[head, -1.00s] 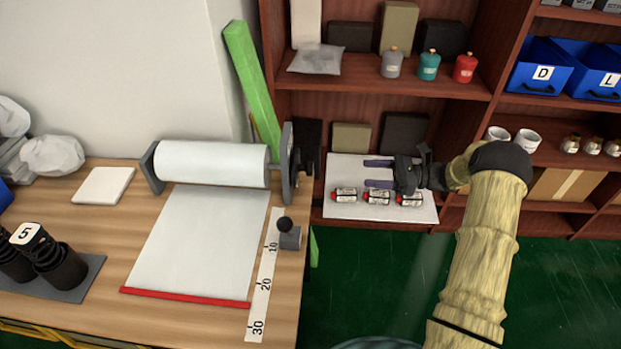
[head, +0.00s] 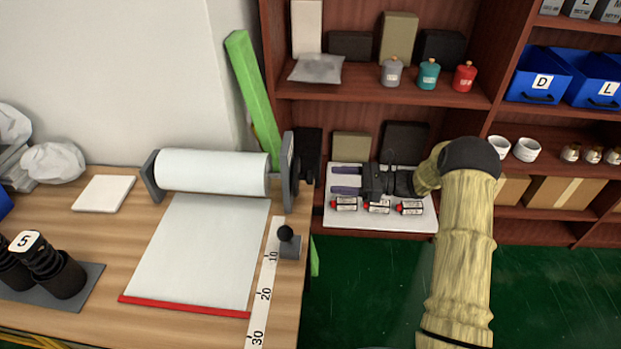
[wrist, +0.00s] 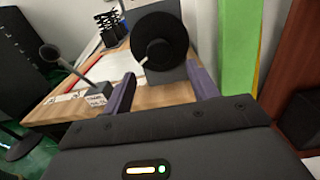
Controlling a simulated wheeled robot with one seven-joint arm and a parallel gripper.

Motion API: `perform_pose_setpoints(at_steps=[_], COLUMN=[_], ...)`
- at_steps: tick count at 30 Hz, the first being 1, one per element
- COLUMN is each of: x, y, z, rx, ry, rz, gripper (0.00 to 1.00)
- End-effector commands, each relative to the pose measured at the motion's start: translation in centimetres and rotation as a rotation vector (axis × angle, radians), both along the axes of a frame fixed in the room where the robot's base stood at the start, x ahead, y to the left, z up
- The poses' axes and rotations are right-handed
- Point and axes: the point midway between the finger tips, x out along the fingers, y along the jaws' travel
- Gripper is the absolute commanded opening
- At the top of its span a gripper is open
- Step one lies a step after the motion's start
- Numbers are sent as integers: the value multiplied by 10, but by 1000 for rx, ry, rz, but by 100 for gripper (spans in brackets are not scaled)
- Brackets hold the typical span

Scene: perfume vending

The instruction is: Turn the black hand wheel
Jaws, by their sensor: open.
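The black hand wheel (head: 306,168) is on the right end of the paper roll's grey side plate (head: 288,172), at the right edge of the wooden table. In the wrist view the black wheel (wrist: 160,40) appears as a round disc with a light knob near its middle, ahead of my gripper. My gripper (head: 346,179) is right of the wheel and apart from it, fingers pointing left toward it. The two purple fingers are spread with nothing between them; they also show in the wrist view (wrist: 163,94), below and either side of the wheel.
The white paper roll (head: 212,171) feeds a sheet over the table. A small grey block with a black ball knob (head: 287,240) stands by the ruler strip. A green post (head: 254,100) leans behind the roll. Red-capped bottles (head: 378,206) lie on a white shelf board below my gripper.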

Motion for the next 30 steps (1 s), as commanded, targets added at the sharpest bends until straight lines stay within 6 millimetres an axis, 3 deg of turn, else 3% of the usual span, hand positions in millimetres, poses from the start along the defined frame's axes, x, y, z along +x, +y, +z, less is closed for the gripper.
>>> perform_pose_setpoints(at_steps=[6,13,25,30], x=[1,2,3,3], y=[41,75,84,84], z=[0,0,0,0], rx=[0,-1,0,0], ry=[-2,-1,-1,-2], rz=[3,2,0,0], gripper=[59,59,59,27])
